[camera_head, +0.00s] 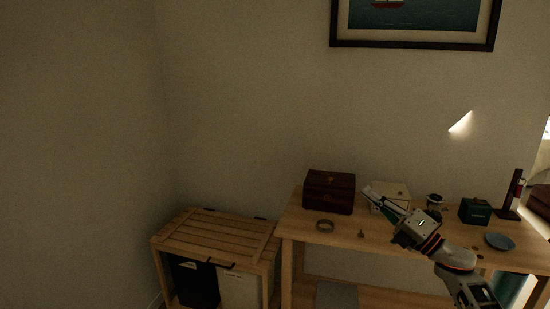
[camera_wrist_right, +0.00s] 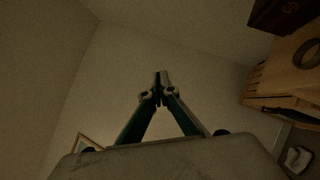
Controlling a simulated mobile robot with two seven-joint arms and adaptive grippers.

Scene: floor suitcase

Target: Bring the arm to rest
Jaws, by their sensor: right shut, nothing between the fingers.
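My right arm comes in from the lower right in the head view. Its gripper (camera_head: 371,192) is raised over the wooden table, with its tips pointing up and left, in front of a pale box. In the right wrist view the two fingers of the gripper (camera_wrist_right: 161,76) meet at their tips with nothing between them, against bare wall. My left gripper is in neither view.
A wooden table (camera_head: 388,239) carries a dark red box (camera_head: 329,192), a pale box (camera_head: 397,191), a ring (camera_head: 325,226), a green box (camera_head: 475,211) and a blue dish (camera_head: 499,241). A slatted wooden hamper (camera_head: 217,234) stands to the left. A framed picture (camera_head: 415,44) hangs above.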

